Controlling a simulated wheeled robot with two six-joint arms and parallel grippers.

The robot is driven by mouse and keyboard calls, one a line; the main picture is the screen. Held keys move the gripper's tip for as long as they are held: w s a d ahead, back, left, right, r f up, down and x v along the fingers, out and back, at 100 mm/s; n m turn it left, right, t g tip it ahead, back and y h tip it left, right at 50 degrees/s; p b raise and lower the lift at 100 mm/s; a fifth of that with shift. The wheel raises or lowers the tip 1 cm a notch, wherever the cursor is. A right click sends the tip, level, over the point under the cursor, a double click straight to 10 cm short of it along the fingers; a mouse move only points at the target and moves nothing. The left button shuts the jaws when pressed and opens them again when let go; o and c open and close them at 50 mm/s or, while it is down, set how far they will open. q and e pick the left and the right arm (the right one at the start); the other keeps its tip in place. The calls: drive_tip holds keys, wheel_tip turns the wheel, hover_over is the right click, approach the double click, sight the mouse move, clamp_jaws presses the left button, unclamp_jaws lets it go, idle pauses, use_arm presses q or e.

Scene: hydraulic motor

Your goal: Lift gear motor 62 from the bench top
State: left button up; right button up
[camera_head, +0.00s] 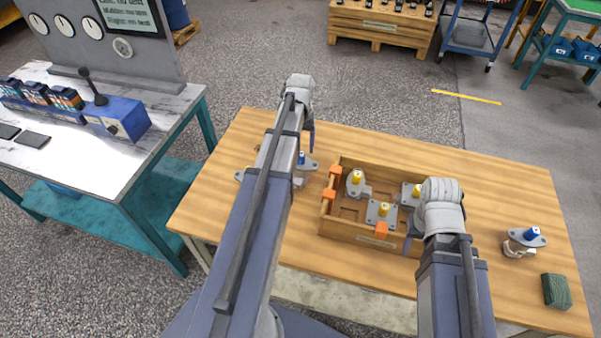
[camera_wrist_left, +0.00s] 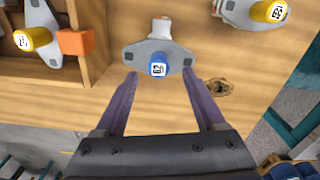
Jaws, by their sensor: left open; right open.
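A gear motor with a blue cap and a grey flange (camera_head: 301,160) stands on the wooden bench top (camera_head: 215,195), left of the crate. In the left wrist view the same motor (camera_wrist_left: 158,52) lies ahead, between the fingertip lines; its cap number is too small to read surely. My left gripper (camera_wrist_left: 160,75) is open and empty, its fingertips at the near edge of the flange. Another blue-capped motor (camera_head: 531,236) stands at the bench's right. My right gripper (camera_head: 411,230) is open beside the crate's right front; its fingers are partly hidden by its wrist.
A wooden crate (camera_head: 350,231) with orange clips holds several yellow-capped motors (camera_head: 383,210). Another yellow-capped motor (camera_wrist_left: 258,12) stands near the blue one. A green sponge-like block (camera_head: 556,291) lies at the bench's right front. The bench's back right is clear.

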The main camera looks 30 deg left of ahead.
sight(301, 154)
use_arm(q)
drive_tip(key=f+b, duration=0.4)
drive_tip(key=shift+s+d+f, duration=0.15)
drive_tip(key=shift+d+f, duration=0.05)
drive_tip(key=shift+f, duration=0.15)
drive_tip(key=shift+r, duration=0.1)
drive_tip(key=shift+c, duration=0.4)
clamp_jaws()
idle(0.6)
